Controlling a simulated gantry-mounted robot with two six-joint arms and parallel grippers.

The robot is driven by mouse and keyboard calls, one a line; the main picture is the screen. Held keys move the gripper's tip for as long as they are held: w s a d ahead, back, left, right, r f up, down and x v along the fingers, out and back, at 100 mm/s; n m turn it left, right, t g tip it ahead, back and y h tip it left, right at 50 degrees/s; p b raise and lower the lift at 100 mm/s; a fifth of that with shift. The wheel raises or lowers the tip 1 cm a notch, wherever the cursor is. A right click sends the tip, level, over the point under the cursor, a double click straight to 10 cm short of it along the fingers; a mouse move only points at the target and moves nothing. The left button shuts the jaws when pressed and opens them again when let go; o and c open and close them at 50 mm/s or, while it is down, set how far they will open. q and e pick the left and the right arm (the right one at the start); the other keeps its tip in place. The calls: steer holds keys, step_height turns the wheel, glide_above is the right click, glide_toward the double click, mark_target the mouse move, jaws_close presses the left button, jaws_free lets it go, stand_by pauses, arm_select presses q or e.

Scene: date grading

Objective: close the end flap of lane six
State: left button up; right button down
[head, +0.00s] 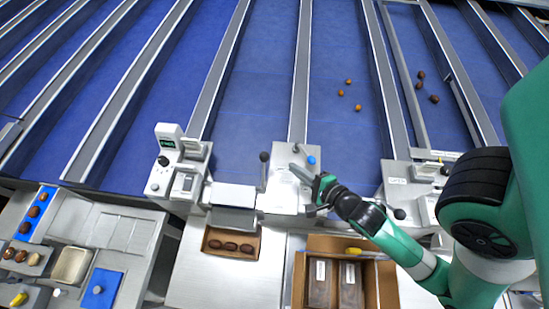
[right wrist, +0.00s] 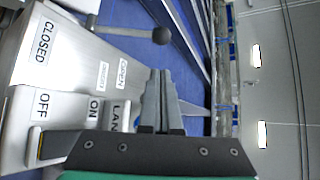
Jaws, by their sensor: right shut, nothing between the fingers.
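My right gripper (head: 302,172) is shut and empty, above the metal control box (head: 281,199) at the end of a blue lane. In the right wrist view its fingers (right wrist: 161,100) are together, pointing past the box's edge. A lever with a black ball knob (head: 264,157) stands at the box's left side; the knob (right wrist: 161,36) also shows in the right wrist view, beyond the fingertips and apart from them. Labels CLOSED, OPEN, OFF and ON are on the box (right wrist: 35,75). A label starting LAN is cut off by my gripper, so the lane number is hidden. My left gripper is not in view.
A blue knob (head: 311,160) is on the box close to my fingers. Several orange dates (head: 358,107) lie on the lane behind. A display unit (head: 170,140) stands left. A cardboard box (head: 299,270) is in front, and a date tray (head: 230,256) sits beside it.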

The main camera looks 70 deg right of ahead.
steer(key=x, duration=1)
steer(key=shift+w+a+p, duration=0.1)
steer(key=shift+p, duration=0.2)
